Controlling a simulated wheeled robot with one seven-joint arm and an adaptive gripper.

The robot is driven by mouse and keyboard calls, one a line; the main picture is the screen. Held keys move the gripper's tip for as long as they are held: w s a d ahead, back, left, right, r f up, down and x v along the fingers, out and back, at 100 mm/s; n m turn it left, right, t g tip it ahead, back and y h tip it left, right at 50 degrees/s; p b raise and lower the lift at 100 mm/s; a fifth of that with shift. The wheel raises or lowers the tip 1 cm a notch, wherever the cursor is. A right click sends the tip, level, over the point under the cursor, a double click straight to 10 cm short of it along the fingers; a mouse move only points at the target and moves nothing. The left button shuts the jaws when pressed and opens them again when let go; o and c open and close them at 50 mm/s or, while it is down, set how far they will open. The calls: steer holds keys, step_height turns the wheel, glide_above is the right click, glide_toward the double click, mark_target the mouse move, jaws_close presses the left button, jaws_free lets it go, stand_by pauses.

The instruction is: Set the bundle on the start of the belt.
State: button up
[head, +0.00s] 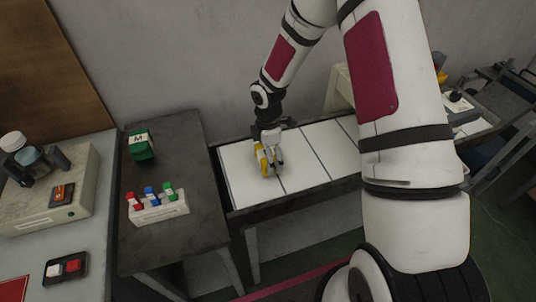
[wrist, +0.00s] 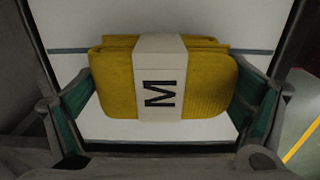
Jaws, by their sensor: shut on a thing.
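The bundle is a folded yellow sock pair (wrist: 110,80) with a white band marked M. In the wrist view it sits between the two green-padded fingers of my gripper (wrist: 163,95), which is shut on it. In the head view my gripper (head: 270,163) holds the yellow bundle (head: 262,158) over the left end section of the white belt (head: 238,185). The bundle is low, at or just above the belt surface; I cannot tell whether it touches. The fingers hide part of it in the head view.
Left of the belt stands a dark table (head: 170,245) with a green M-marked bundle (head: 140,144) and a white holder (head: 160,210) of coloured clips. The belt's right sections look bare where visible.

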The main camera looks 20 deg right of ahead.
steer(key=o, duration=0.9)
steer(key=shift+f, duration=0.1)
steer(key=s+d+r+m+t+h, duration=0.1)
steer(key=s+r+m, duration=0.1)
steer(key=r, duration=0.9)
steer(key=s+r+m, duration=0.2)
steer(key=s+r, duration=0.1)
steer(key=r, duration=0.8)
steer(key=shift+s+a+r+m+t+y, duration=0.15)
steer(key=shift+s+r+m+t, duration=0.5)
steer(key=shift+s+r+m, duration=2.3)
steer(key=shift+s+a+r+m+t+y, duration=0.15)
steer(key=shift+s+r+m+t, duration=1.05)
steer(key=shift+s, duration=3)
steer(key=shift+s+a+r+m+t+y, duration=0.1)
steer(key=shift+s+r+m+t+y, duration=0.1)
steer(key=shift+s+r+m, duration=3)
